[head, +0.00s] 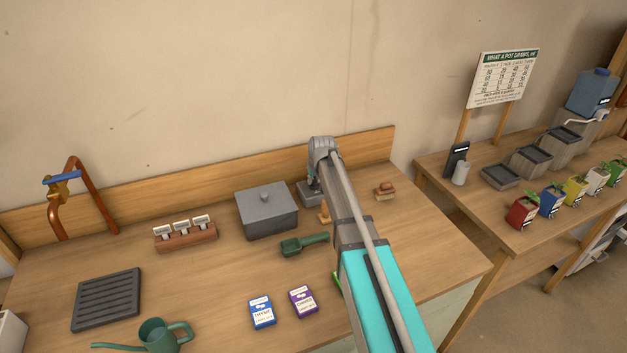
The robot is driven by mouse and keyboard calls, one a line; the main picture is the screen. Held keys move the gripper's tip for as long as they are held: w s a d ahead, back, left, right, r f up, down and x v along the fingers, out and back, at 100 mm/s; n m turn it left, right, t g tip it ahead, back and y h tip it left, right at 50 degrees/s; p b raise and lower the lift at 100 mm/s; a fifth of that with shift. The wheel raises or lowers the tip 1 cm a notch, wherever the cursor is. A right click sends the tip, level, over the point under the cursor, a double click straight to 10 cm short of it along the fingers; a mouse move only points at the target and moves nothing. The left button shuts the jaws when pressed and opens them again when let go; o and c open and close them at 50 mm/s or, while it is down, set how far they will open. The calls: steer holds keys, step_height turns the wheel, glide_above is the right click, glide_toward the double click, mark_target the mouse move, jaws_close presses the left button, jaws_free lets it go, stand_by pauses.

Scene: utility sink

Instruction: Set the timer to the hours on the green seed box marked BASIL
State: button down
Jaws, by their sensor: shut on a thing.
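My arm reaches across the wooden bench to its back right. My gripper (313,183) points down at a small dark grey box (305,197), which looks like the timer. My gripper is shut on a part of it, probably its dial; the fingertips are small and partly hidden, and no dial marks can be read. A sliver of green (337,281) shows at the left edge of my arm, in line with the seed boxes. It may be the green seed box; its label is hidden behind my arm.
A blue seed box marked THYME (262,311) and a purple seed box (303,301) stand near the front. A lidded grey bin (267,212) and a green scoop (304,245) lie left of my arm. A brush (384,190) lies right of it.

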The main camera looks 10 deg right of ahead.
steer(key=m+h, duration=0.1)
steer(key=m, duration=0.2)
steer(key=m+h, duration=0.1)
steer(key=m, duration=0.2)
steer(key=shift+a, duration=0.15)
steer(key=m+h, duration=0.1)
steer(key=m, duration=0.1)
steer(key=m+g, duration=0.1)
steer(key=m, duration=0.2)
steer(key=shift+h, duration=0.4)
steer(key=shift+g, duration=0.3)
steer(key=c, duration=0.6)
jaws_free()
steer(key=shift+r, duration=0.1)
